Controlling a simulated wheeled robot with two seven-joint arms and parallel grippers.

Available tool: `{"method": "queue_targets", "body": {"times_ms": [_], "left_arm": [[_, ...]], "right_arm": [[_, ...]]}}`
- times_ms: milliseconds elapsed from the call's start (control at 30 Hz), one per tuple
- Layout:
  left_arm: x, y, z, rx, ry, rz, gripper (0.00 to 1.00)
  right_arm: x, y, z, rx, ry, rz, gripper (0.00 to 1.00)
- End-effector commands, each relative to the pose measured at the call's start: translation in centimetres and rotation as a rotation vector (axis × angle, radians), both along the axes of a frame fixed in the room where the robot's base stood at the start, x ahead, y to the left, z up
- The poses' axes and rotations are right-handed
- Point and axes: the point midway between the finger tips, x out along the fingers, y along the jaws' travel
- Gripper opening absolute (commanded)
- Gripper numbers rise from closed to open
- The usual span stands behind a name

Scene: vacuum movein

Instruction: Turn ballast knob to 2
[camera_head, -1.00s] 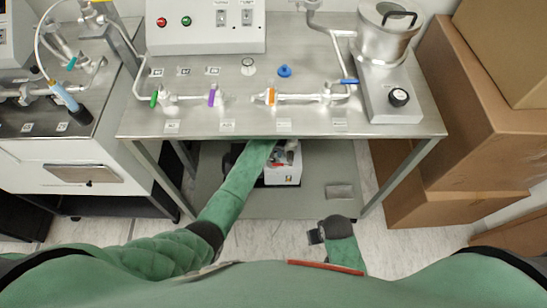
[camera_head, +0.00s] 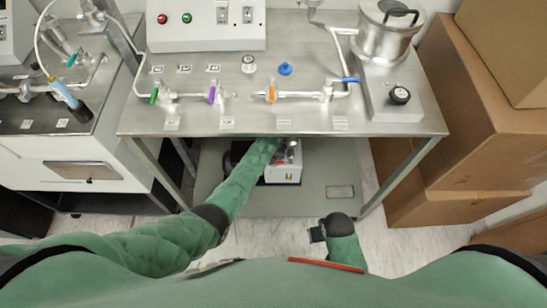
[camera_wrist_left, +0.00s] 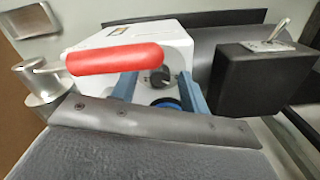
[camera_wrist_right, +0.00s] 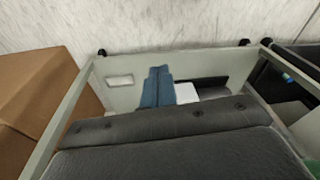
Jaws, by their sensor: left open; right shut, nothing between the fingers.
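A white pump body (camera_head: 284,174) sits on the lower shelf under the steel table. In the left wrist view its white housing (camera_wrist_left: 150,38) carries a dark round knob (camera_wrist_left: 160,78), which I take to be the ballast knob; its marks are too small to read. My left gripper (camera_wrist_left: 159,86) is open, with one blue finger to each side of the knob as seen; I cannot tell whether they touch it. In the head view the left gripper is hidden under the tabletop. My right gripper (camera_wrist_right: 157,85) is shut and empty, in front of the table; it also shows in the head view (camera_head: 317,234).
A black box with a toggle switch (camera_wrist_left: 258,78) stands to the right. The steel table (camera_head: 230,122) overhangs my left arm. Cardboard boxes (camera_head: 455,150) stand at the right.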

Motion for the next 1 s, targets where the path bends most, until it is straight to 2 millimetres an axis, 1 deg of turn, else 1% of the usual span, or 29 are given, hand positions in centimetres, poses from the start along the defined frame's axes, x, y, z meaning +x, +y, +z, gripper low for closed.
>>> {"method": "queue_targets", "body": {"times_ms": [167,200,267,400,433,767,1000], "left_arm": [[0.0,0.0,0.0,0.0,0.0,0.0,0.45],[0.0,0.0,0.0,0.0,0.0,0.0,0.41],[0.0,0.0,0.0,0.0,0.0,0.0,0.29],[0.0,0.0,0.0,0.0,0.0,0.0,0.02],[0.0,0.0,0.0,0.0,0.0,0.0,0.0],[0.0,0.1,0.1,0.001,0.0,-0.042,0.0],[0.1,0.2,0.1,0.002,0.0,-0.184,0.0]], "right_arm": [[0.0,0.0,0.0,0.0,0.0,0.0,0.0],[0.0,0.0,0.0,0.0,0.0,0.0,0.0],[0.0,0.0,0.0,0.0,0.0,0.0,0.0],[0.0,0.0,0.0,0.0,0.0,0.0,0.0],[0.0,0.0,0.0,0.0,0.0,0.0,0.0],[-0.1,0.0,-0.2,0.0,0.001,0.0,0.0],[-0.4,0.0,-2.0,-0.002,0.007,-0.002,0.0]]}}
